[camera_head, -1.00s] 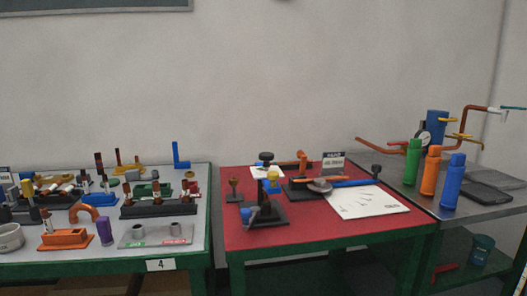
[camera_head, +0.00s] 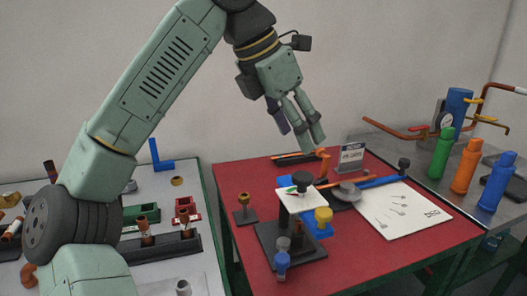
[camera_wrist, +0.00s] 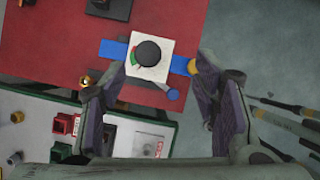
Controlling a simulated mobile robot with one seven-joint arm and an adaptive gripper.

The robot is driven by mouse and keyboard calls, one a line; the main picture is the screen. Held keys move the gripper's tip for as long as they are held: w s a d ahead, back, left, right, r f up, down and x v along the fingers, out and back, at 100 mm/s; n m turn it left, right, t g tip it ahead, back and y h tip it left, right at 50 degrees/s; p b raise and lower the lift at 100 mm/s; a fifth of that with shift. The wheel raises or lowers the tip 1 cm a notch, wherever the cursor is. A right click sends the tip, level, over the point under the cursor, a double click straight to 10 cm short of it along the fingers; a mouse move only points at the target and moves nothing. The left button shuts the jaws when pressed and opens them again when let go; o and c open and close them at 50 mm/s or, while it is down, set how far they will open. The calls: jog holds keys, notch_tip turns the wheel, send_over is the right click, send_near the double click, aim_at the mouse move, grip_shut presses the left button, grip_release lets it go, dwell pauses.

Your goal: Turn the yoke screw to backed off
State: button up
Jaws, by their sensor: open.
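A black round knob (camera_head: 302,182), which looks like the yoke screw, sits on a white square plate (camera_head: 286,199) with coloured markings. The plate tops a stand with a black base (camera_head: 268,250) on the red table. In the wrist view the knob (camera_wrist: 148,53) is seen from above, with green and red marks at its left edge and a blue bar (camera_wrist: 180,65) under the plate. My gripper (camera_head: 302,132) is open and empty, above and behind the knob in the head view. In the wrist view its fingers lie either side of the plate. The knob's pointer is unclear.
A yellow knob (camera_head: 323,215) and a blue-capped part (camera_head: 282,262) stand close to the plate. A small brass piece on a block (camera_head: 243,207) is at left. Bottles (camera_head: 466,165) stand farther right.

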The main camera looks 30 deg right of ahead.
aim_at(303, 176)
jog(key=shift+t+y, duration=0.3)
jog(key=shift+y, duration=0.3)
jog(key=x, duration=0.7)
jog(key=w+x, duration=0.1)
jog(key=x, duration=0.2)
jog(key=shift+w+a+f+p, duration=0.1)
jog(key=shift+a+f+p, duration=0.1)
jog(key=shift+f+p, duration=0.2)
jog(key=c, duration=1.1)
jog(key=shift+c, duration=0.2)
